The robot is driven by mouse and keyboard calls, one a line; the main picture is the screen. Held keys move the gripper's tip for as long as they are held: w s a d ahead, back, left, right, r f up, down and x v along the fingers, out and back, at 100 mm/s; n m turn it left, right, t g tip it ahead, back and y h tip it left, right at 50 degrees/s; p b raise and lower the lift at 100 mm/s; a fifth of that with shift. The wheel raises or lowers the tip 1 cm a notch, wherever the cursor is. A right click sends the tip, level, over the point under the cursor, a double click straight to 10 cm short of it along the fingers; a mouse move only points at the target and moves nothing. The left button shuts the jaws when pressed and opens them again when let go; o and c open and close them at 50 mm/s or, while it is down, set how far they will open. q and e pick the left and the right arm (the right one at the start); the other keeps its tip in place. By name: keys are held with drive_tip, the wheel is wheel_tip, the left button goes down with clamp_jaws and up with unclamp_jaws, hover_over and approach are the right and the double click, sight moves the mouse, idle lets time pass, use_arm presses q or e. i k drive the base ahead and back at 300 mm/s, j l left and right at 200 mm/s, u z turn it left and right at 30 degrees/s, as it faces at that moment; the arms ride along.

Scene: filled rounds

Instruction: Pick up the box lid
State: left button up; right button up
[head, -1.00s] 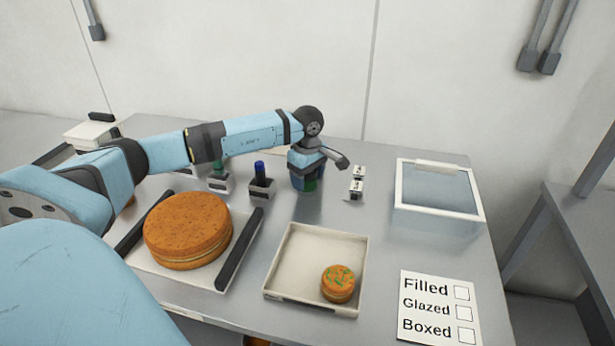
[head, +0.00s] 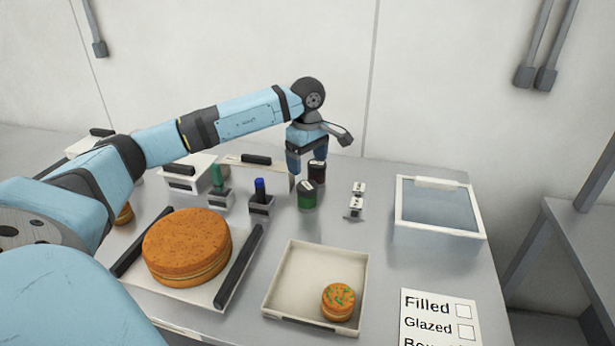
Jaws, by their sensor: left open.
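The box lid (head: 438,208) is a clear cover with a white rim and a white handle bar on its far edge. It rests at the right of the grey table. My left gripper (head: 307,162) is open, fingers pointing down, well to the left of the lid. It is by a jar with green contents (head: 307,198) and a dark red jar (head: 317,173); no grip on either shows. A shallow white box (head: 292,282) holding a small round cake with green bits (head: 338,301) sits front middle. My right gripper is not in view.
A large filled round (head: 187,243) lies on a white tray with dark side bars at left. Holders with a green and a blue marker-like item (head: 260,190), small white blocks (head: 357,200) and a checklist card (head: 438,315) also stand on the table. Bare table lies around the lid.

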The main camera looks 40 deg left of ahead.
sight(442, 215)
drive_tip(key=k+l, duration=0.75)
drive_tip(key=l, duration=0.2)
